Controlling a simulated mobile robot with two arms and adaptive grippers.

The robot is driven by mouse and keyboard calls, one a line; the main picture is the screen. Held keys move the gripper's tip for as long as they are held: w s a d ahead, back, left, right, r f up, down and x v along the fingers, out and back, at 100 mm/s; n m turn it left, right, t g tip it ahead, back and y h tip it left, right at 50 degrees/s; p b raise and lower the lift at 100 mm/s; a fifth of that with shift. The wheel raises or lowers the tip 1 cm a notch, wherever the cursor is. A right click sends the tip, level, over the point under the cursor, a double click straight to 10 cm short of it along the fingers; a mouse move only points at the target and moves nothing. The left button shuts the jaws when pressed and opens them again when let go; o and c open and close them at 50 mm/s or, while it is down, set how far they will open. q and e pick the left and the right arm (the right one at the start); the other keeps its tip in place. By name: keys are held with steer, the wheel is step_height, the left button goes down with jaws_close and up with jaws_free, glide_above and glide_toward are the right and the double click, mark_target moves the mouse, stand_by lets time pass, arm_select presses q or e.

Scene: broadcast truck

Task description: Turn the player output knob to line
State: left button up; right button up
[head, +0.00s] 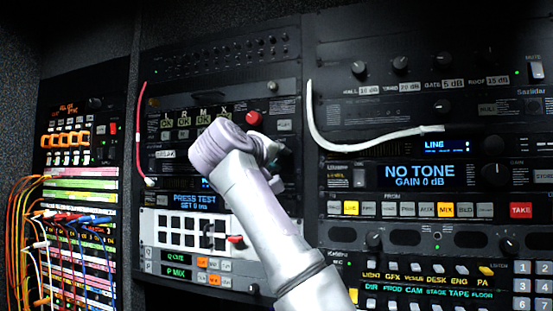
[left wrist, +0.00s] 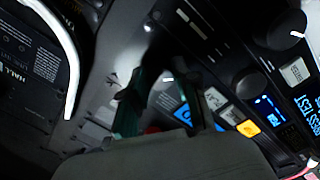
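I cannot read a "player output" label on any knob, so I cannot tell which knob it is. A display with the word LINE (head: 435,145) is lit at the right rack, with a large dark knob (head: 494,147) beside it. My left gripper (left wrist: 157,98) shows in the left wrist view with its two dark green fingers apart, close in front of a panel. A small pale round spot shows between the fingers, and I see nothing clearly held. In the head view my arm hides most of this gripper. My right gripper is in neither view.
A red knob (head: 254,118) stands out near my wrist. A white cable (head: 362,142) loops across the right rack, and a red cable (head: 138,130) hangs at the left. Patch cords (head: 40,215) crowd the far-left rack. A PRESS TEST display (head: 194,201) is left of my arm.

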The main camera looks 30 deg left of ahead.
arm_select(q)
jaws_close()
steer(key=shift+f, duration=0.1)
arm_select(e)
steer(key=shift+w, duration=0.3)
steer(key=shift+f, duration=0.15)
